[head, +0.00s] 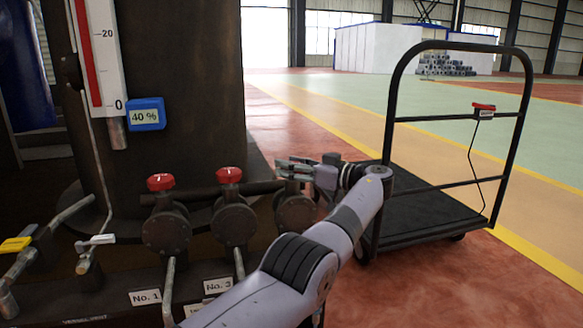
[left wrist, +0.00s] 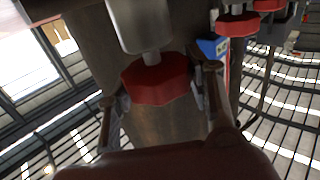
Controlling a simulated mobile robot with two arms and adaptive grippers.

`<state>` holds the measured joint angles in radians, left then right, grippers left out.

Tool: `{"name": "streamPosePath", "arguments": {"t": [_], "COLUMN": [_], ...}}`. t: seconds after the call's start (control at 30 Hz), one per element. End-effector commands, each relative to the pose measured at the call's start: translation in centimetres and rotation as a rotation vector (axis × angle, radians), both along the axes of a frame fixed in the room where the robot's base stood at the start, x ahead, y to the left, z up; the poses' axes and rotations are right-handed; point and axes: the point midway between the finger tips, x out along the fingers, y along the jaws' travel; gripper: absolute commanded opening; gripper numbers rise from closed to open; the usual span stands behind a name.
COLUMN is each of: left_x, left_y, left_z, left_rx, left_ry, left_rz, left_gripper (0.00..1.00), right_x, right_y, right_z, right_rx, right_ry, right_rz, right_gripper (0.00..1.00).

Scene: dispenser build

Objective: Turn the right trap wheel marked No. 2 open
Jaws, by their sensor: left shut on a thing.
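Three valve-like traps stand in a row on the dark pipework in the head view. The left red wheel (head: 160,182) and the middle red wheel (head: 228,174) are in plain sight. My left gripper (head: 284,169) is at the top of the right trap (head: 295,213) and hides its wheel there. In the left wrist view that red wheel (left wrist: 157,80) sits between the two fingers of my left gripper (left wrist: 160,92), which is shut on it. The "No. 1" plate (head: 145,297) is below the left trap. Another number plate (head: 217,285) is below the middle trap; its digit is unclear. My right gripper is out of view.
A large dark column with a red gauge (head: 97,55) and a blue "40 %" tag (head: 147,114) stands behind the traps. White-handled (head: 95,241) and yellow-handled (head: 16,244) valves are at left. A black trolley (head: 430,211) stands at right on open floor.

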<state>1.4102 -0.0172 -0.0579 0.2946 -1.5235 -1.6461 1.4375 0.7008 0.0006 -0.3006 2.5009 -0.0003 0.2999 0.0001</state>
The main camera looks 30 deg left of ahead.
Motion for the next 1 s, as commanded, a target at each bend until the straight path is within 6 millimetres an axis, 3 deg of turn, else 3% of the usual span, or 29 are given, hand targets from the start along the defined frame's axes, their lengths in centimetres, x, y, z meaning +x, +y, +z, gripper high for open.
{"name": "streamPosePath", "arguments": {"t": [0.43, 0.47, 0.73, 1.0], "left_x": [0.21, 0.21, 0.07, 0.0], "left_y": [-0.36, -0.36, -0.18, -0.08], "left_z": [0.1, 0.1, 0.05, 0.02], "left_rx": [0.004, 0.004, 0.003, 0.003], "left_ry": [-0.002, -0.002, 0.0, 0.001], "left_rz": [-0.008, -0.008, -0.002, 0.001], "left_gripper": [0.2, 0.49, 0.67, 0.67], "right_x": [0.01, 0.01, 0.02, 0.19], "right_y": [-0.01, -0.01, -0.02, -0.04], "right_z": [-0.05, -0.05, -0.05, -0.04], "right_rx": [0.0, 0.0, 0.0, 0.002], "right_ry": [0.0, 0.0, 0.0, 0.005], "right_rz": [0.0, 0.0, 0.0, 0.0], "right_gripper": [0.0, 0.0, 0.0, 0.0]}}
